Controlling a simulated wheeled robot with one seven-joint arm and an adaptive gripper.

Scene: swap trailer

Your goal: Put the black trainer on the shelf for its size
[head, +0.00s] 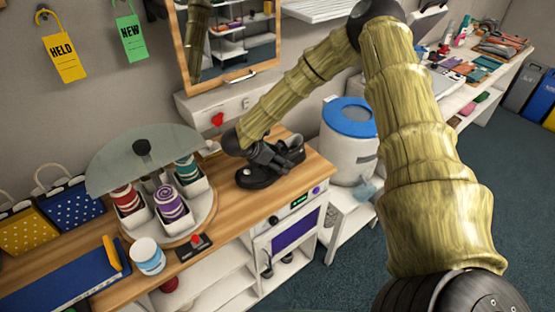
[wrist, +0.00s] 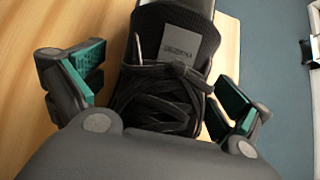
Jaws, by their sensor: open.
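The black trainer (head: 258,178) lies on the wooden bench top, near its right end, below the mirror. In the wrist view the trainer (wrist: 165,100) shows from above, with dark laces and a grey label on its tongue; the label's writing is too small to read. My gripper (head: 272,155) is open right over the trainer. In the wrist view its green-padded fingers stand one on each side of the shoe, with gaps between pads and shoe. A cabinet with open white shelves (head: 290,272) is under the bench; dark shoes seem to stand in it, and no size marks are readable.
A round carousel (head: 205,222) with coloured rolls and a grey semicircular cover stands left of the trainer. A white tub (head: 148,256) and a red-knobbed control (head: 194,242) sit at the front. A blue-lidded bin (head: 348,140) stands to the right.

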